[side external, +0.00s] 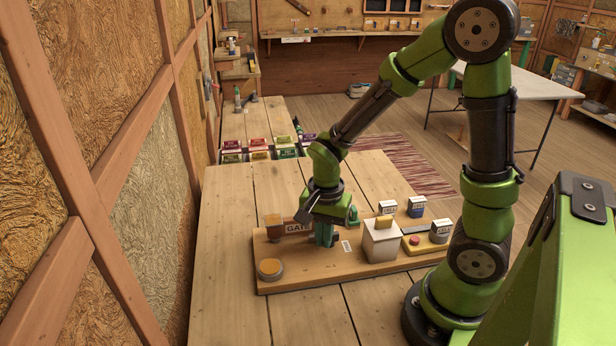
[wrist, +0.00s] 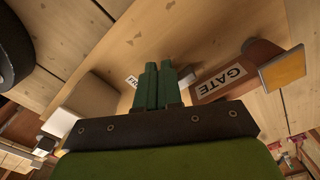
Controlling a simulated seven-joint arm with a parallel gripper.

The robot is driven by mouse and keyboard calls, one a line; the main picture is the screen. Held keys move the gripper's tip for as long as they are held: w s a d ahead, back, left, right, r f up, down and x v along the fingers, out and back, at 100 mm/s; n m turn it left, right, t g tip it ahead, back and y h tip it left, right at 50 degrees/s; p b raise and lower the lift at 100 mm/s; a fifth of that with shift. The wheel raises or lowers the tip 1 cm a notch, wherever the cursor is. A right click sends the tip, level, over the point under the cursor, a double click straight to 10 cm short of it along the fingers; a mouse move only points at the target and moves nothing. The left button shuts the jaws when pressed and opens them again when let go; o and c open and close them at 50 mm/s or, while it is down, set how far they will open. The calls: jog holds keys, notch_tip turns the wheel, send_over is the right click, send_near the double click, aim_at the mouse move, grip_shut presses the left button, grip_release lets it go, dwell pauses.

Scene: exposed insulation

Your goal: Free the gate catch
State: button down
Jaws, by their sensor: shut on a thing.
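A brown block labelled GATE (side external: 298,227) stands at the back left of a wooden board (side external: 330,272). In the wrist view the GATE block (wrist: 232,80) is right of the fingers, with an orange plate (wrist: 283,72) on its far end. My gripper (side external: 323,238) points down beside the right end of the block, low over the board. In the wrist view its green fingers (wrist: 157,86) are nearly together. They are shut on a thin piece mostly hidden between them, seemingly the gate catch. A small grey piece (wrist: 187,80) shows between the fingers and the block.
A pale box with a yellow top (side external: 381,243) stands on the board just right of my gripper. Farther right are a red button (side external: 414,240) and labelled blocks (side external: 417,207). A round orange knob (side external: 270,268) is at front left. The table's left front is clear.

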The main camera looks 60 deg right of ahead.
jog(key=shift+s+d, duration=0.15)
jog(key=shift+s, duration=0.05)
jog(key=shift+s+d, duration=0.2)
jog(key=shift+s, duration=0.5)
jog(key=shift+s+a, duration=0.1)
jog(key=shift+s, duration=0.05)
jog(key=shift+s+a, duration=0.2)
notch_tip(320, 180, up, 6)
dwell(0.7)
